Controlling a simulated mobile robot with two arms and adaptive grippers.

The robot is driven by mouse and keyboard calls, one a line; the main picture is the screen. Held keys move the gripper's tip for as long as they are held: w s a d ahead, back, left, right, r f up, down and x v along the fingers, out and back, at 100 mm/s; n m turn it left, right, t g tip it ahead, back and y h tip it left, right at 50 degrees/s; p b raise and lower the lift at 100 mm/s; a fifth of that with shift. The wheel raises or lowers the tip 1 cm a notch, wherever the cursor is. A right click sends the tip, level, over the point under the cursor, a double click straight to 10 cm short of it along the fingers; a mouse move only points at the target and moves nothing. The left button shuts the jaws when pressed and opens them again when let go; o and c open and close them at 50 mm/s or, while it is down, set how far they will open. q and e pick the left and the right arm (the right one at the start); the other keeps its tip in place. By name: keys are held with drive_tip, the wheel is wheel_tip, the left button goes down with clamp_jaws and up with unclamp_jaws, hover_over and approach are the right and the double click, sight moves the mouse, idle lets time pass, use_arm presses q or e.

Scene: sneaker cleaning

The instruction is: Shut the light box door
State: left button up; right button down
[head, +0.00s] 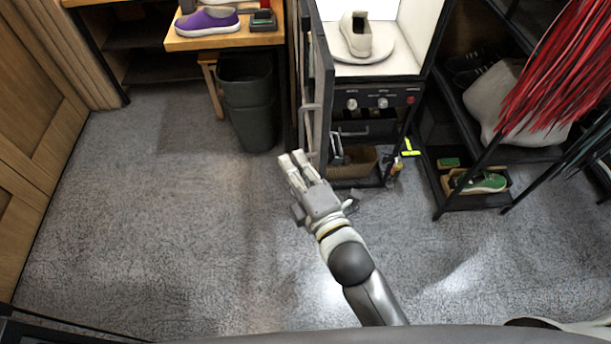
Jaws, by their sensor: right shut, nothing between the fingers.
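The light box (383,66) stands at the top middle of the head view, with a bright white inside. A white sneaker (356,38) sits on a round white plate (376,56) in it. Its dark-framed door (319,75) is swung open toward me, seen nearly edge-on at the box's left side, with a pale upright handle on its left face. My right gripper (297,160) is shut and empty, just below and left of the door's lower near corner in the picture. Whether it touches the door I cannot tell. My left gripper is not in view.
A black bin (246,105) stands left of the door, by a wooden bench (225,40) with a purple sneaker (207,21). A cardboard box (353,166) sits under the light box. A shoe rack (466,203) stands to the right. The grey floor in front is clear.

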sight(301, 139)
drive_tip(key=d, duration=0.1)
drive_tip(key=w+d+p, duration=0.1)
drive_tip(key=d, duration=0.1)
drive_tip(key=shift+w+d, duration=0.25)
drive_tip(key=shift+w, duration=0.1)
drive_tip(key=shift+a, duration=0.1)
